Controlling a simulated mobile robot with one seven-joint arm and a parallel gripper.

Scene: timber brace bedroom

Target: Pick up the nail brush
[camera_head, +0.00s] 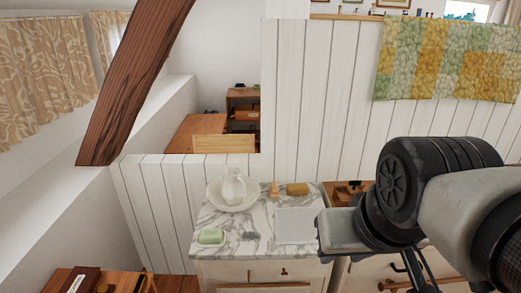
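A marble-topped washstand (215,225) stands below the white panelled wall. On its top, a small dark object (250,236) lies near the front edge, and a small upright orange-brown object (273,188) stands at the back. I cannot tell for sure which of these is the nail brush. My gripper (418,272) is at the lower right, to the right of the washstand top and apart from these objects. My arm hides part of it, and its opening is not clear.
A white basin with a pitcher (233,184), a green soap (211,236), a yellow-brown block (297,189) and a white cloth (295,226) share the marble top. A wooden box (346,192) is to the right. A slanted timber brace (135,80) stands at left.

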